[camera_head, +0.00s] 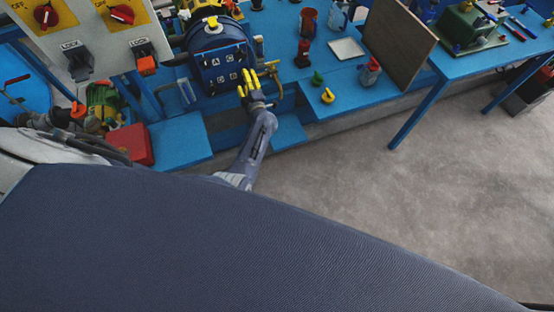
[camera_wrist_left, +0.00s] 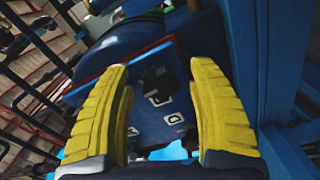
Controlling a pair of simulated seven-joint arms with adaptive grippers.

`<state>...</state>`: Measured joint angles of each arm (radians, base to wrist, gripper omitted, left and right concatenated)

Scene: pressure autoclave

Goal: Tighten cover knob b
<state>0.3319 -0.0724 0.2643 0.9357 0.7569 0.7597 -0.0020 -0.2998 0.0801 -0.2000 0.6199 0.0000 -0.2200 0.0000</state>
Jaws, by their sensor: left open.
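The blue autoclave (camera_head: 208,38) stands on the blue bench at the top left of centre in the head view. Its front panel (camera_head: 222,72) carries several small square markings. My left gripper (camera_head: 248,78) has yellow fingers and is at the right edge of this panel. In the left wrist view, the left gripper (camera_wrist_left: 158,70) is open, its fingers spread either side of a black knob (camera_wrist_left: 156,80) on the blue panel (camera_wrist_left: 145,115). No contact is clear. Which lettered knob this is cannot be told. My right gripper does not show.
A brass handle (camera_head: 272,74) is just right of the left gripper. A switch panel (camera_head: 88,32) with red knobs stands left. A green weight (camera_head: 317,79), a yellow one (camera_head: 328,96) and a brown board (camera_head: 398,42) are to the right. The grey floor (camera_head: 380,190) is clear.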

